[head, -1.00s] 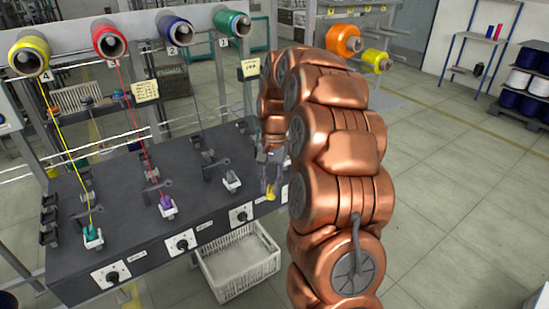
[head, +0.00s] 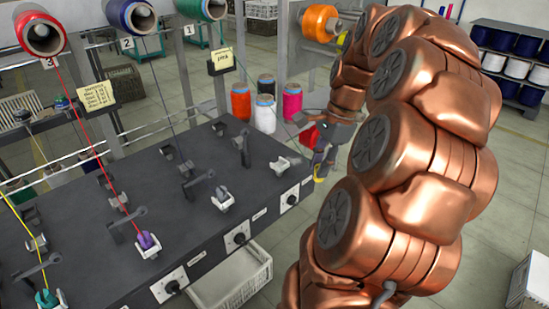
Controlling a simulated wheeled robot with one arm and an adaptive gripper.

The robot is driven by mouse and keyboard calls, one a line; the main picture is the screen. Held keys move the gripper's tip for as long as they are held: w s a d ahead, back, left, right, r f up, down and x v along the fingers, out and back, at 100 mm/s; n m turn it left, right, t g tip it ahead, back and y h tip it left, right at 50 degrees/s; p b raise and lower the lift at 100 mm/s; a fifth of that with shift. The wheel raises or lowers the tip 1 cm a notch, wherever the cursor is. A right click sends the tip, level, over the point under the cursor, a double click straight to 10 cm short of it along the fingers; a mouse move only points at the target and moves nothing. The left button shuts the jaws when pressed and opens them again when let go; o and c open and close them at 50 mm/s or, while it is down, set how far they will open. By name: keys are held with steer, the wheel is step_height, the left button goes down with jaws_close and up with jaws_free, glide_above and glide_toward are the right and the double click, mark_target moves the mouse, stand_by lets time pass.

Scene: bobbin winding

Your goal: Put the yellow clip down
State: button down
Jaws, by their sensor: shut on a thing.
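The yellow clip (head: 320,179) is a small piece at the tip of my gripper (head: 323,168). My gripper is shut on the clip and points downward. It is just beyond the right end of the dark winding bench (head: 190,225), near the rightmost black knob (head: 293,199). Whether the clip touches anything is hard to tell at this size. My copper arm hides what lies to the right of my gripper.
White, orange and pink thread cones (head: 265,113) stand behind the bench. A white crate (head: 232,282) sits below its front edge. Large spools, including a red one (head: 40,34), hang above.

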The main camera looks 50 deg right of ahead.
steer(key=w+p, duration=0.1)
steer(key=w, duration=0.4)
steer(key=w+d+f+p, duration=0.1)
steer(key=w, duration=0.3)
steer(key=w+d+p, duration=0.1)
steer(key=w, duration=0.4)
steer(key=shift+w+f, duration=0.2)
steer(key=shift+w, duration=0.1)
steer(key=shift+f+p, duration=0.7)
steer(key=shift+f, duration=1.1)
steer(key=shift+f, duration=0.15)
steer(key=c, duration=1)
jaws_free()
steer(key=shift+b+v, duration=1.25)
steer(key=shift+v, duration=4.95)
steer(key=shift+w+a, duration=0.1)
steer(key=shift+a, duration=0.05)
